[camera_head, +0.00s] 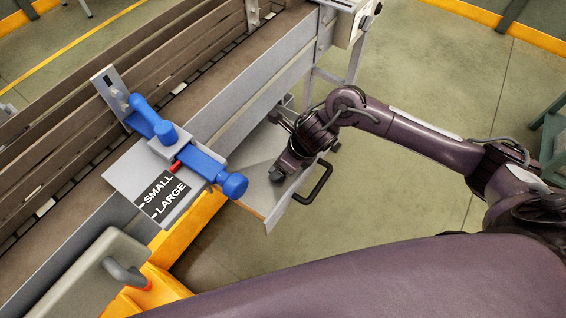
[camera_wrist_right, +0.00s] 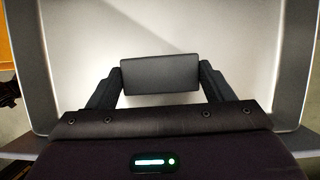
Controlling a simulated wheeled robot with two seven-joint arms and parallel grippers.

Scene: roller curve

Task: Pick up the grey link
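The grey link shows in the right wrist view as a dark grey rectangular block (camera_wrist_right: 159,74) in a pale metal tray. My right gripper (camera_wrist_right: 160,80) has one finger at each short end of the block. The fingers look very close to or touching its ends; I cannot tell whether they press on it. In the head view my right gripper (camera_head: 280,173) reaches down into the tray (camera_head: 267,208), and the link is hidden or too small to make out there. My left gripper is not in view.
The tray's black handle (camera_head: 318,184) sticks out at the right. A blue clamp-like fixture (camera_head: 200,160) and a SMALL/LARGE label plate (camera_head: 125,180) stand beside the conveyor (camera_head: 60,160). A grey box (camera_head: 85,275) is at the lower left. Open floor lies to the right.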

